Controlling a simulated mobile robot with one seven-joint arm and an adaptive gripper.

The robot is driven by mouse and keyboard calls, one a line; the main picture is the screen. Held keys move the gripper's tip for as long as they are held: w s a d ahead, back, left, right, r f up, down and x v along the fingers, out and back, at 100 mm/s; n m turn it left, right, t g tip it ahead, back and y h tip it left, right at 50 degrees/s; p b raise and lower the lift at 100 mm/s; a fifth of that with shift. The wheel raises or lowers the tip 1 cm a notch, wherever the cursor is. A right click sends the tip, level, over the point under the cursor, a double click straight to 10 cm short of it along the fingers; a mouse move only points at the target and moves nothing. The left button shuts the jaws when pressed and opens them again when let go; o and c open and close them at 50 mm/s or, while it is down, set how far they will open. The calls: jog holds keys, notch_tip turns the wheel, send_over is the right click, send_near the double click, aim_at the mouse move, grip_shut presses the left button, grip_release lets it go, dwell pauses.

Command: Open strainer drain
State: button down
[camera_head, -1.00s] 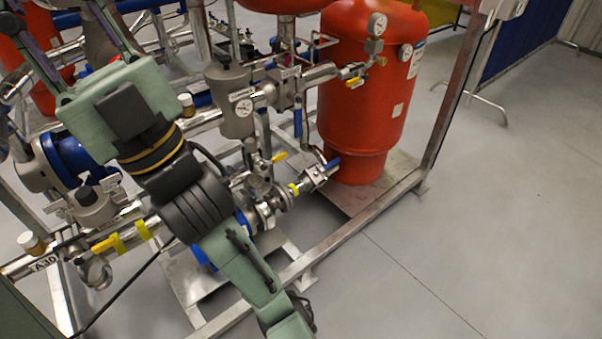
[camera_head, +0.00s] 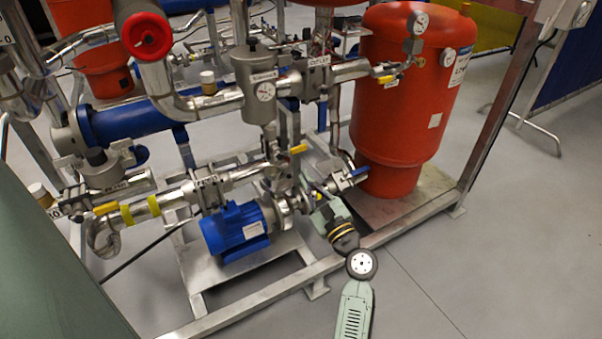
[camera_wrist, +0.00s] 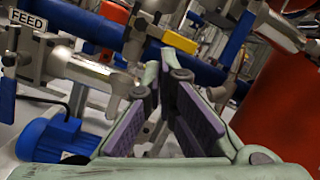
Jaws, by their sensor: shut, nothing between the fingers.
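The grey strainer (camera_head: 251,80) with a round gauge is on the upper pipe in the head view. Below it is a small valve with a yellow handle (camera_head: 298,149), apparently its drain; the handle lies roughly along the horizontal. In the wrist view a yellow handle (camera_wrist: 180,42) shows just beyond the fingertips. My gripper (camera_wrist: 165,72) is shut and empty, with purple pads, its tips pointing towards that handle and apparently apart from it. In the head view my gripper (camera_head: 314,188) is small, below and right of the drain handle.
A blue pump motor (camera_head: 235,228) stands left of my arm. A blue-handled valve (camera_head: 359,171) is close to the gripper. A red tank (camera_head: 402,110) stands at right, beside a metal frame post (camera_head: 497,100). The floor (camera_head: 480,260) at front right is clear.

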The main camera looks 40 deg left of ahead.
aim_at(290, 152)
jog(key=d+f+m, duration=0.3)
jog(key=f+m, duration=0.2)
jog(key=f, duration=0.1)
jog(key=shift+d+f, duration=0.35)
jog(key=shift+d, duration=0.05)
jog(key=w+a+r+p, duration=0.3)
jog(key=a+r, duration=0.3)
jog(key=a, duration=0.3)
jog(key=shift+w+r, duration=0.3)
jog(key=shift+w, duration=0.1)
